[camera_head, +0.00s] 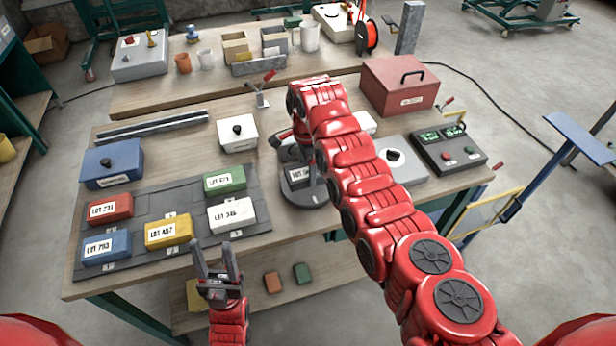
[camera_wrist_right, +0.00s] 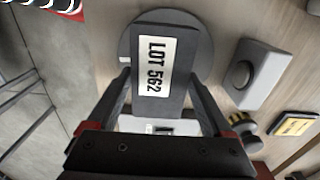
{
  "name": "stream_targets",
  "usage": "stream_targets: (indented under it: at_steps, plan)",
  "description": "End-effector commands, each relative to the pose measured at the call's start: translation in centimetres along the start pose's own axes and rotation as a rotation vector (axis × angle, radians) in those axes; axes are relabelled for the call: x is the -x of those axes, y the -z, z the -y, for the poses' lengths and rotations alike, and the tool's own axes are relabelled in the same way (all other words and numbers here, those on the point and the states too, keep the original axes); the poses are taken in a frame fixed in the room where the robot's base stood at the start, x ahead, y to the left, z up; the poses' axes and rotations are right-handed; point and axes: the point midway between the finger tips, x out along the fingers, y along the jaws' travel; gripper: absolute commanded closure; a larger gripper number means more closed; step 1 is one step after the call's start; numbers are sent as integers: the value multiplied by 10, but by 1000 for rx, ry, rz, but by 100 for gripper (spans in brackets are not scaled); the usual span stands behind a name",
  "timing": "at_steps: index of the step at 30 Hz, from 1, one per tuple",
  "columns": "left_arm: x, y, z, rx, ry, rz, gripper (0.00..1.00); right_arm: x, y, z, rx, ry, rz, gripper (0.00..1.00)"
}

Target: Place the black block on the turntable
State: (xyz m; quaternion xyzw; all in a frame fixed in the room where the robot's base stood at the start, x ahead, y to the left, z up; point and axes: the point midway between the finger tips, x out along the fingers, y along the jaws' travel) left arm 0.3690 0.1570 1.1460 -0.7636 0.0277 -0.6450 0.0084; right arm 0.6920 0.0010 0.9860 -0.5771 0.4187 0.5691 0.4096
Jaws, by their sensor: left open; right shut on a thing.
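The black block (camera_wrist_right: 152,65) fills the middle of the right wrist view and carries a white label reading LOT 562. It is over the round dark turntable (camera_wrist_right: 197,38); I cannot tell whether it touches the disc. My right gripper (camera_wrist_right: 160,95) is shut on the block, with one finger on each side. In the head view the turntable (camera_head: 304,196) stands at the middle of the table, with the block (camera_head: 298,173) partly hidden by my right arm. My left gripper (camera_head: 216,262) is open and empty at the table's front edge.
A dark tray (camera_head: 157,202) at the left holds red, blue, yellow, green and white labelled blocks. A grey device with a round knob (camera_head: 397,163) and a control box (camera_head: 448,150) stand to the right. A red toolbox (camera_head: 400,88) is behind.

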Motion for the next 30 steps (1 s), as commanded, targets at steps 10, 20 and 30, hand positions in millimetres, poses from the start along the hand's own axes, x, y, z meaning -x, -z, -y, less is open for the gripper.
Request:
stream_targets:
  at_steps: [10, 20, 30]
  plan:
    - [16, -3, -1, 0, 0, 1, 50, -2, 5, 9, -7, -3, 18, 100]
    - [21, -4, -1, 0, 0, 0, 50, -33, 3, 10, -5, 2, 17, 100]
    - [25, -4, -1, 0, 0, 0, 50, -37, 3, 11, -5, 4, 17, 100]
